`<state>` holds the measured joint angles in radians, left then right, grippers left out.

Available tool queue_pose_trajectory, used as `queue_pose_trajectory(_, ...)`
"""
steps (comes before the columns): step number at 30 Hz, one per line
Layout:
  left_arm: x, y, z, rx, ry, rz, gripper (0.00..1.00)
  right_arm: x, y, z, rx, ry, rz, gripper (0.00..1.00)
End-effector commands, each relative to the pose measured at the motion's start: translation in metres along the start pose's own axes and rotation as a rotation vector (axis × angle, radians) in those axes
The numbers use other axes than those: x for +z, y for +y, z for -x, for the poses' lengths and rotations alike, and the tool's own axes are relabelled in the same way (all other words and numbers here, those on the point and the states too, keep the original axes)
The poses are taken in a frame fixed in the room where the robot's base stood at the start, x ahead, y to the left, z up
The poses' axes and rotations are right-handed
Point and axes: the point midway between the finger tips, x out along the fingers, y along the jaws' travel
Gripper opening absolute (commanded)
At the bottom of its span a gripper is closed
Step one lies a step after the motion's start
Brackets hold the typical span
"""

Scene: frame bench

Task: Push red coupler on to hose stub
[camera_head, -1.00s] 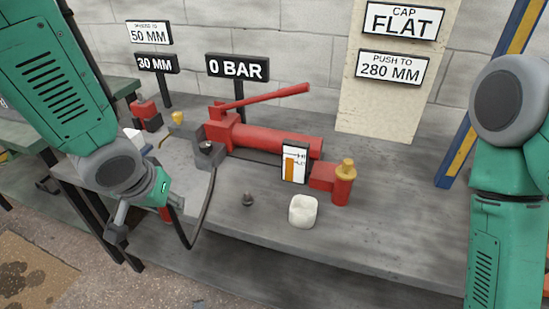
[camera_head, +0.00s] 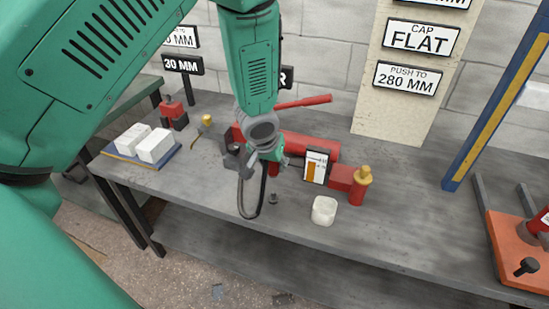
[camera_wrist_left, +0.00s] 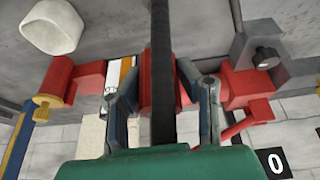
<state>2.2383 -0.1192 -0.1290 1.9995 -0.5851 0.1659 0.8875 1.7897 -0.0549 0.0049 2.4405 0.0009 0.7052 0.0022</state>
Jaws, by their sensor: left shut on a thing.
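The red coupler (camera_wrist_left: 182,92) is between the two fingers of my left gripper (camera_wrist_left: 164,75) in the left wrist view, with the black hose (camera_wrist_left: 162,45) crossing in front of it. In the head view my left gripper (camera_head: 268,155) is above the bench, in front of the red pump (camera_head: 312,147), and the coupler (camera_head: 273,168) shows only in part below it. The hose (camera_head: 246,211) hangs in a loop between the gripper and the dark pump block (camera_head: 234,161). I cannot tell which part is the hose stub. My right gripper is out of view.
A small dark piece (camera_head: 273,199) and a white block (camera_head: 324,211) lie on the bench (camera_head: 400,225). A gauge card (camera_head: 316,166) stands against the pump. White boxes (camera_head: 155,146) sit at left; an orange stand (camera_head: 520,255) is at right.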

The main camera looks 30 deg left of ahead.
Motion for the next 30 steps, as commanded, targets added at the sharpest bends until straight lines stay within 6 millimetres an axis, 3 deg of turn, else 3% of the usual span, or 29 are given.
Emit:
queue_pose_trajectory(9,0.001,0.0,0.001,-0.001,0.0,0.01,0.0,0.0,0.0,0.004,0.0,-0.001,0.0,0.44)
queue_pose_trajectory(21,0.015,-0.001,-0.036,-0.002,0.0,0.009,0.0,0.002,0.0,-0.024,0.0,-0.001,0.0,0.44)
queue_pose_trajectory(30,0.022,-0.001,-0.052,-0.001,0.001,0.008,0.0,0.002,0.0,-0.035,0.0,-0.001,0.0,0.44)
